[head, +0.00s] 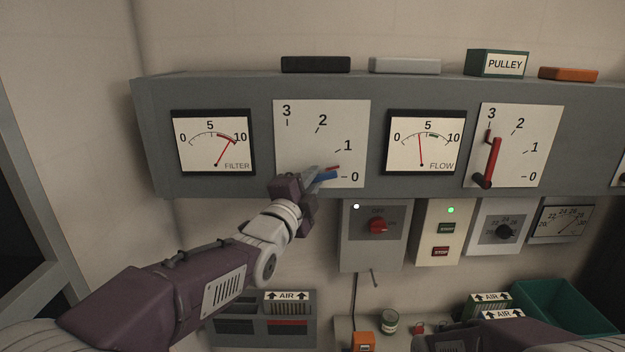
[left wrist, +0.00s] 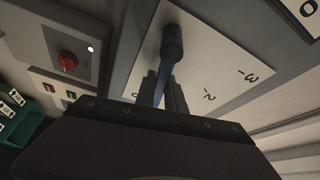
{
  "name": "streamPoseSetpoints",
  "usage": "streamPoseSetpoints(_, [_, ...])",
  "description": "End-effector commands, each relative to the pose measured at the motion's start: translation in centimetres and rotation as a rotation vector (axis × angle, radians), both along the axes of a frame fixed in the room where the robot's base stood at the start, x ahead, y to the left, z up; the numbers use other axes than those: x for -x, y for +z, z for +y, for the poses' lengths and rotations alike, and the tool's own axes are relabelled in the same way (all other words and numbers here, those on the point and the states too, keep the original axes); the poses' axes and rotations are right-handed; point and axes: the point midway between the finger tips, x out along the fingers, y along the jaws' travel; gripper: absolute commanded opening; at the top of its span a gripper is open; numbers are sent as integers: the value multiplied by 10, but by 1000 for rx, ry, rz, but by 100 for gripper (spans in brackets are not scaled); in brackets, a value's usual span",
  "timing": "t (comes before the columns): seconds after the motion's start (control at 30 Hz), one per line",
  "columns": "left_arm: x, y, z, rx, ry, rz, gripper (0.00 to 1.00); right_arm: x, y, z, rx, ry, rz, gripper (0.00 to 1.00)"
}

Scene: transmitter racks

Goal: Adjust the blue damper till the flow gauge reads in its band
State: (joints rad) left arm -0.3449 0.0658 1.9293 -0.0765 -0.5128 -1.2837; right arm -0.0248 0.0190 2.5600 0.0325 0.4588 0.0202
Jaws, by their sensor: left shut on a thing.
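The blue damper (head: 326,177) is a lever on a white plate marked 0 to 3, and it lies close to the 0 mark. My left gripper (head: 308,188) is shut on it and hides part of the lever. The flow gauge (head: 426,142) is to the right of the damper plate. My right gripper does not show.
The filter gauge (head: 212,142) is left of the damper plate. A red lever (head: 492,160) on a similar plate is right of the flow gauge. A box with a red knob (head: 378,226) hangs below, near my left gripper. Several blocks lie on the rack top.

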Motion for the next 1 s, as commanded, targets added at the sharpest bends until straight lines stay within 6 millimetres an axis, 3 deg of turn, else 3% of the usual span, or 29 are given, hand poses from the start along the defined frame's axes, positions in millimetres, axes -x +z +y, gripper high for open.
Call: streamPoseSetpoints(1.0, [0, 2, 0, 12, -1, -9, 0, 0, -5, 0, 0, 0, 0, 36])
